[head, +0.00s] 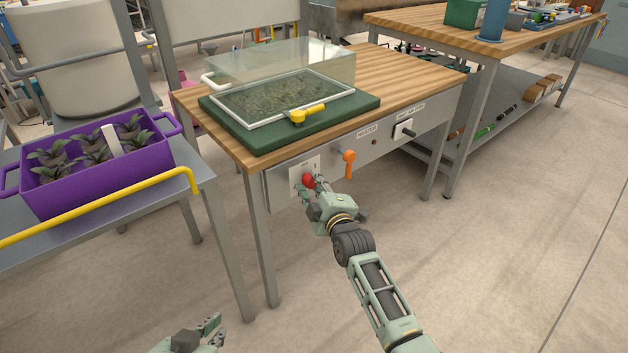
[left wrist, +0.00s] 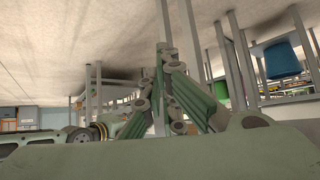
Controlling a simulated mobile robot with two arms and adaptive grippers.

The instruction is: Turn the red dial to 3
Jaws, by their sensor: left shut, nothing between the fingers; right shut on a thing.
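The red dial (head: 308,181) sits on a white plate (head: 295,176) at the left end of the grey front panel (head: 370,145) under the wooden bench top. My right gripper (head: 312,188) is at the dial, its fingers shut on it and partly hiding it. The number that the dial points to is too small and too covered to read. My left gripper (head: 212,328) is low at the bottom edge of the head view, far from the panel. In the left wrist view its fingers (left wrist: 165,60) are shut with nothing between them.
An orange lever (head: 348,160) and a black-handled switch (head: 405,131) are on the same panel, right of the dial. A green tray with a clear cover (head: 230,137) stands on the bench. A purple planter (head: 90,185) is on a cart at left. The floor in front is clear.

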